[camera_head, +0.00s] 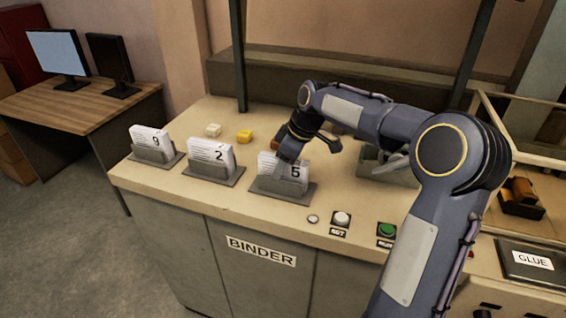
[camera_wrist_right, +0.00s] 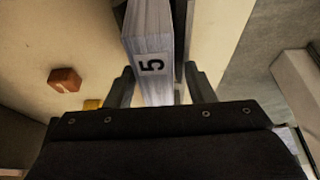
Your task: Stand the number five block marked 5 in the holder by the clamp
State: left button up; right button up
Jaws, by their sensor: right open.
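The number five block (camera_head: 268,166), a white stack of pages marked 5, stands in a grey holder (camera_head: 300,192), the rightmost of three holders along the counter's front. My right gripper (camera_head: 288,160) is at this block, coming from behind and above. In the right wrist view the block (camera_wrist_right: 151,40) lies between the two open fingers (camera_wrist_right: 161,88), with a gap visible beside each finger. The lower part of the block is hidden by my gripper in that view. No part is labelled as a clamp in the frames. My left gripper is not in view.
The number 2 block (camera_head: 208,155) and number 9 block (camera_head: 147,140) stand in their own holders to the left. A yellow block (camera_head: 244,136) and a cream block (camera_head: 212,130) lie behind. Buttons (camera_head: 342,219) and a glue pad (camera_head: 535,262) are to the right.

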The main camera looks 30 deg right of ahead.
jog(key=v, duration=1.1)
jog(key=shift+d+r, duration=0.1)
jog(key=shift+r, duration=0.05)
jog(key=shift+s+d+r, duration=0.1)
jog(key=shift+s+r, duration=0.05)
jog(key=shift+r, duration=0.15)
jog(key=s+a+f+m, duration=0.3)
jog(key=s+a+f, duration=0.1)
jog(key=s, duration=0.4)
jog(key=s+a+f+m+t, duration=0.1)
jog(key=s+a+f+m, duration=0.2)
jog(key=s, duration=0.6)
jog(key=s+a+f+m+t+y, duration=0.1)
jog(key=s+a+f+m, duration=0.2)
jog(key=s+a+f, duration=0.4)
jog(key=shift+s+a+m, duration=0.3)
jog(key=shift+s+m, duration=0.1)
jog(key=shift+s, duration=0.4)
